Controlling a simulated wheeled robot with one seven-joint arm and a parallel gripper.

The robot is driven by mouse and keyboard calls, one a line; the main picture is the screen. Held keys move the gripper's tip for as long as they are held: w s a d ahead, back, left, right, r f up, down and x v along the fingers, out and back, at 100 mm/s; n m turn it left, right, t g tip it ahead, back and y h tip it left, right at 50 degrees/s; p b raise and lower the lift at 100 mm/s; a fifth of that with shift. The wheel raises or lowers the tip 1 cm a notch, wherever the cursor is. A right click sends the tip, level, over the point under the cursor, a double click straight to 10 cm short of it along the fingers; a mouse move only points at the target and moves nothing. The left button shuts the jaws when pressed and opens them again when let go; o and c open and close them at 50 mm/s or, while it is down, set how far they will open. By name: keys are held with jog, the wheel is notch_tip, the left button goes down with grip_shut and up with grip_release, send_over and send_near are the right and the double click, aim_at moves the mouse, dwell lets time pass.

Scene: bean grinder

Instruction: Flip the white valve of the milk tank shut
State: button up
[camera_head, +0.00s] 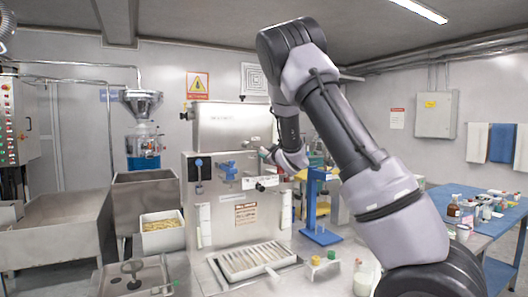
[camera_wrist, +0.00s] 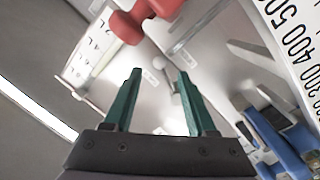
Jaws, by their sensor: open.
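The steel tank (camera_head: 230,125) stands on top of the dispensing machine (camera_head: 235,200) in the head view. My gripper (camera_head: 264,153) is in front of the tank's lower right side, partly hidden by its own wrist. In the wrist view my gripper (camera_wrist: 160,74) is open, with two dark green fingers apart and nothing held. A small pale rounded knob (camera_wrist: 160,62) on a grey stem shows beyond and between the fingertips; it may be the white valve, but I cannot tell for sure. A red handle (camera_wrist: 146,17) is above it. Any contact with the knob cannot be told.
Blue fittings (camera_head: 228,170) are on the machine's front, and blue parts also show in the wrist view (camera_wrist: 285,140). A white numbered scale (camera_wrist: 295,40) lies at the upper right there. A blue stand (camera_head: 320,230) and a cup (camera_head: 363,278) are right of the machine.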

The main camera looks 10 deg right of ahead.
aim_at(263, 149)
jog(key=shift+w+a, duration=0.2)
jog(key=shift+w, duration=0.95)
jog(key=shift+w+a, duration=0.15)
jog(key=shift+w, duration=0.95)
jog(key=shift+c, duration=0.4)
grip_shut()
jog(key=shift+r, duration=0.15)
